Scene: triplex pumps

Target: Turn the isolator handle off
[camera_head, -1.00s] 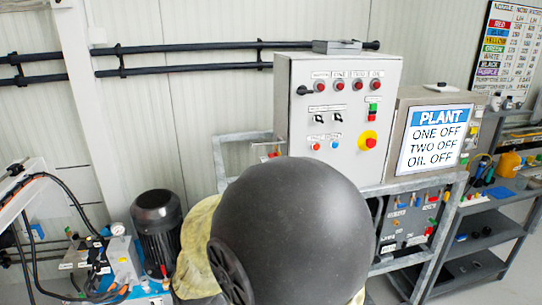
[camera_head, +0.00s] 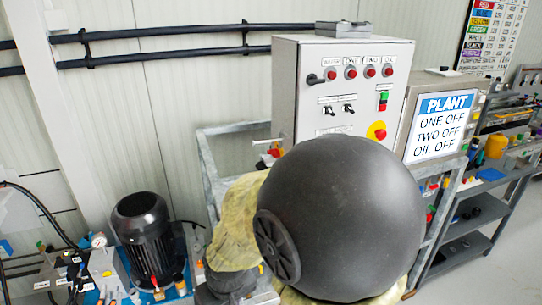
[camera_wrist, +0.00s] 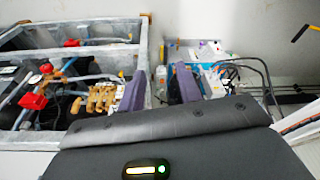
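The grey control cabinet (camera_head: 300,110) stands behind my arm in the head view. A small black handle (camera_head: 315,79), which looks like the isolator handle, sits at the upper left of its front and lies roughly level. My dark, rounded arm part covers the cabinet's lower front. My gripper (camera_wrist: 160,86) shows in the wrist view as two purple-grey fingers set apart with nothing between them. It is away from the handle, which is not in the wrist view. The head view does not clearly show the fingers.
A red and yellow button (camera_head: 377,131) is on the cabinet front. A black motor (camera_head: 143,235) is at lower left. The wrist view shows a metal frame (camera_wrist: 90,55), red handles (camera_wrist: 33,98) and brass fittings (camera_wrist: 98,98).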

